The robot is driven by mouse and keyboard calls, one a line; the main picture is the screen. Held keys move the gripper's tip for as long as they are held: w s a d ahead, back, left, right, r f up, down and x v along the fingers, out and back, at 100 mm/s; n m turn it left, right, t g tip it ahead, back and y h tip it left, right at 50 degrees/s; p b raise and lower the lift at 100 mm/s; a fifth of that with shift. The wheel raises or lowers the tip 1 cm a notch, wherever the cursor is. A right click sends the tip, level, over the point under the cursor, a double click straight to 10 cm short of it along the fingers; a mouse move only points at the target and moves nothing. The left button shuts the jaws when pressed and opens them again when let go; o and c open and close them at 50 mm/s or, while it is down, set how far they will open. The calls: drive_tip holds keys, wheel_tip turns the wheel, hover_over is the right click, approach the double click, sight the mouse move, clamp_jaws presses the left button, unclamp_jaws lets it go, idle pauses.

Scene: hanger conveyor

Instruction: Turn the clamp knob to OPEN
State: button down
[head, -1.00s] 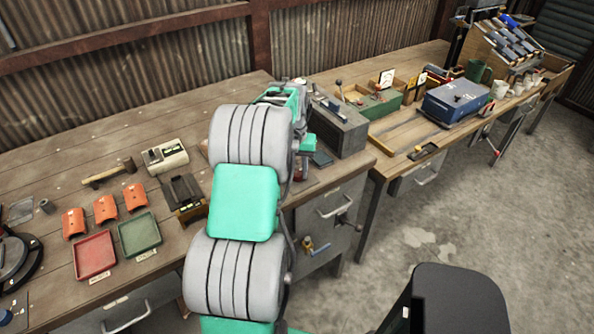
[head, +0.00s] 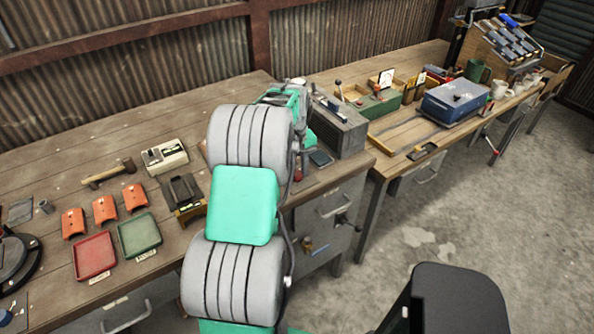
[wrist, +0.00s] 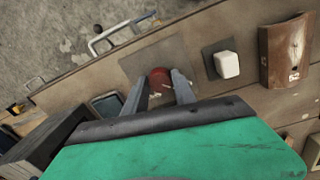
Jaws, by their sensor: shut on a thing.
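The red clamp knob (wrist: 160,77) sits on a grey plate (wrist: 133,64) near the bench's front edge in the wrist view. My gripper (wrist: 160,80) reaches down over it, one finger on each side, and is shut on the knob. A small pale mark shows beside the knob, too small to read. In the head view my arm covers most of this spot, and only a bit of red (head: 297,174) shows beside it. The knob's pointer and any OPEN label cannot be made out.
A white block (wrist: 227,65) on a dark plate and a rust-coloured curved piece (wrist: 285,50) lie right of the knob in the wrist view. In the head view a grey box (head: 340,130) stands close to my arm, with a dark flat slab (head: 321,158) before it.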

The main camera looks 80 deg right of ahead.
sight(295, 174)
idle(0.3)
drive_tip(key=c, duration=1)
unclamp_jaws()
drive_tip(key=shift+c, duration=0.2)
drive_tip(key=r, duration=0.4)
drive_tip(key=r+b, duration=0.1)
drive_tip(key=r, duration=0.3)
drive_tip(key=shift+w+a, duration=0.1)
drive_tip(key=shift+w, duration=0.1)
